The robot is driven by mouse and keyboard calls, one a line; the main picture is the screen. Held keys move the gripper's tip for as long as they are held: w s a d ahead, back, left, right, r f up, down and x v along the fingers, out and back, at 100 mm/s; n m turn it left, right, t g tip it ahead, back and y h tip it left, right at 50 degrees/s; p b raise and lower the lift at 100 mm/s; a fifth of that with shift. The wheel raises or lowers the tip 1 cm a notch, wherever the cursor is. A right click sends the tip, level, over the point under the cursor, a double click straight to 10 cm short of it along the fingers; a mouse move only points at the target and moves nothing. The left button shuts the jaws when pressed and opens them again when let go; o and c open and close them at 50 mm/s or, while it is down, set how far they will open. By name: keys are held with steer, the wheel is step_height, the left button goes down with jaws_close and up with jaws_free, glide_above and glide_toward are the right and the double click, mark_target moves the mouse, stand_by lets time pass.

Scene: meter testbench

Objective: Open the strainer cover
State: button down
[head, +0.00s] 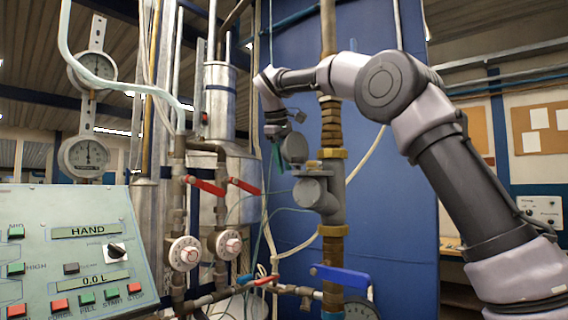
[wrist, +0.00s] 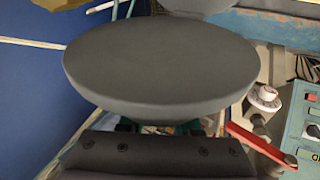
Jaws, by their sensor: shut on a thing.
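The strainer cover (head: 294,148) is a dark grey round disc, seen above and slightly left of the grey strainer body (head: 330,190) on the vertical brass and grey pipe. In the wrist view, the cover (wrist: 160,60) fills the upper middle as a wide tilted disc. My gripper (head: 279,152) comes down from above left and is shut on the cover's near edge. In the wrist view, green parts of my gripper (wrist: 165,127) show just under the rim, but the contact is mostly hidden. Whether the cover still touches the body is unclear.
Red-handled valves (head: 205,186) and white round dials (head: 184,253) stand left of the strainer. A blue lever (head: 341,279) sits below it. A control panel (head: 70,245) is at front left, and a blue panel (head: 395,215) stands behind. Thin cables hang near my gripper.

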steer(key=shift+s+a+f, duration=0.1)
steer(key=shift+a+f, duration=0.05)
steer(key=shift+f, duration=0.15)
steer(key=c, duration=0.6)
jaws_free()
steer(key=shift+r, duration=0.25)
steer(key=shift+v, duration=5.3)
steer(key=shift+s, duration=0.1)
